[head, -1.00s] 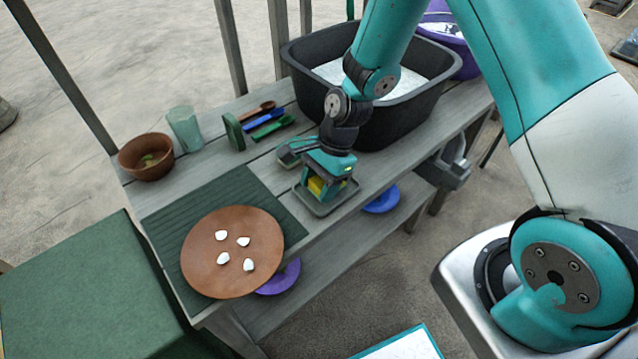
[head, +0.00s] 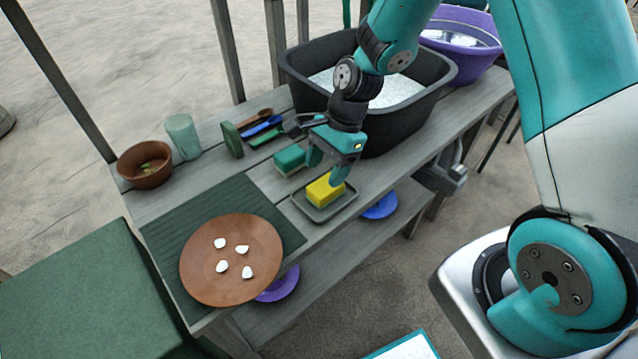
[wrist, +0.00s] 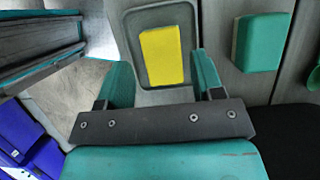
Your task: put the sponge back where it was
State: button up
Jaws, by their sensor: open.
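A yellow sponge (head: 324,191) lies in a shallow grey tray (head: 318,215) near the front edge of the table. A teal block with a pale side, like a second sponge (head: 289,160), lies on the planks behind the tray. My gripper (head: 325,170) is open and empty, just above the yellow sponge, with a finger on either side of it as seen from the head. In the wrist view the yellow sponge (wrist: 163,55) sits inside the tray (wrist: 133,50), ahead of the open fingers. The teal block (wrist: 263,42) shows there to the right, outside the tray.
A black tub (head: 400,125) stands behind my arm. A brown plate with white pieces (head: 215,285) covers part of a dark green mat (head: 205,205).

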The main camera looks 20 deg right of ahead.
jog(key=s+a+r+n, duration=0.1)
jog(key=s+r+n, duration=0.2)
jog(key=r+n, duration=0.35)
jog(key=s+a+r+n, duration=0.2)
jog(key=s+r+n, duration=0.1)
jog(key=r, duration=0.6)
jog(key=s+a+r+n+t, duration=0.1)
jog(key=s+r+n, duration=0.5)
jog(key=s+n, duration=0.6)
jog(key=shift+s+a, duration=0.35)
